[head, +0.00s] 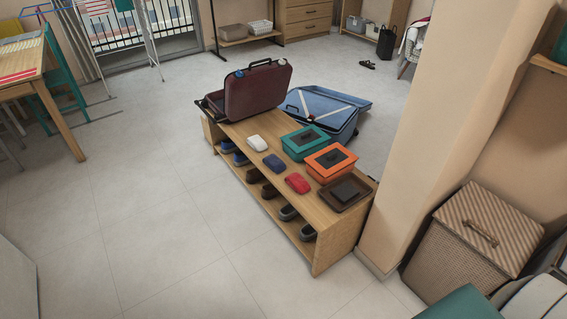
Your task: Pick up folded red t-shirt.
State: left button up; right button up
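The folded red t-shirt (298,183) is a small red bundle on top of a low wooden shoe bench (317,213). It lies near the front edge, towards the right end. A folded blue item (273,163) and a folded white item (257,143) lie beside it in a row to the left. Neither of my grippers shows in the head view.
Behind the row stand a green box (305,141), an orange box (331,160) and a brown tray (346,192). Suitcases (257,92) stand at the bench's far end. A wall column (450,120) and wicker hamper (455,256) are right. Floor in front is clear.

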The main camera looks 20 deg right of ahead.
aim_at(300, 185)
jog(key=i+z, duration=0.3)
jog(key=i, duration=0.25)
jog(key=i+j+z, duration=0.3)
jog(key=i, duration=0.2)
jog(key=l, duration=0.1)
